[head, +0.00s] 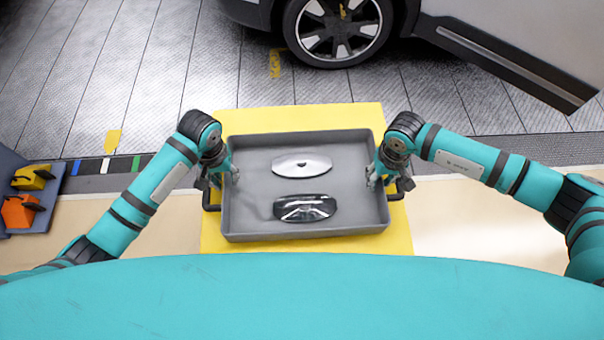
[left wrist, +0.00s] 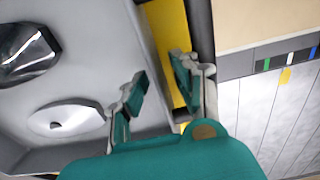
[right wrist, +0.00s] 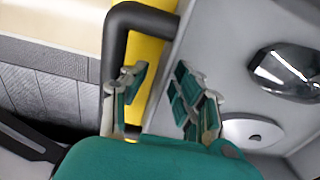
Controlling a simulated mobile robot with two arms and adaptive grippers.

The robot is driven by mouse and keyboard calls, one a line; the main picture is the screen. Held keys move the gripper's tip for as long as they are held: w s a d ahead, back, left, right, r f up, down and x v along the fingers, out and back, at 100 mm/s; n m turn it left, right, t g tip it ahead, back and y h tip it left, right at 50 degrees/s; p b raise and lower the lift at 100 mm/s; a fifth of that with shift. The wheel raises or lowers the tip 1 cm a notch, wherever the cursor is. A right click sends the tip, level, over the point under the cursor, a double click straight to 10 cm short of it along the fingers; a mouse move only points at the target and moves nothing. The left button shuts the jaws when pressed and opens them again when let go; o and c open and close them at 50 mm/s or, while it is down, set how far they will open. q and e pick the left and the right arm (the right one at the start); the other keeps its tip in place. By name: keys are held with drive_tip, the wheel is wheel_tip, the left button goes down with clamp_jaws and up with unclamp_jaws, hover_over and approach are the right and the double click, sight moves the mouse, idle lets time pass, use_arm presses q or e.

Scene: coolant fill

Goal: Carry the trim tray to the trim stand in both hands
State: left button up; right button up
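The grey trim tray (head: 300,228) lies on a yellow surface (head: 300,118) in front of me. It has a dark handle on each short side and holds a white oval piece (head: 302,164) and a glossy dark piece (head: 304,208). My left gripper (head: 222,175) is at the tray's left side, and in the left wrist view its open fingers (left wrist: 160,88) are apart above the wall and handle. I cannot tell whether the yellow surface is the trim stand.
A car with a dark wheel (head: 336,30) stands beyond the tray. A blue-grey holder with a yellow item (head: 32,178) and an orange item (head: 20,211) is at the far left. Ribbed grey floor lies between the tray and the car.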

use_arm(q)
wheel_tip(320, 180, up, 8)
drive_tip(key=shift+f, duration=0.1)
use_arm(e)
wheel_tip(320, 180, up, 12)
idle(0.8)
use_arm(q)
drive_tip(key=shift+s, duration=0.1)
use_arm(e)
drive_tip(key=shift+f, duration=0.1)
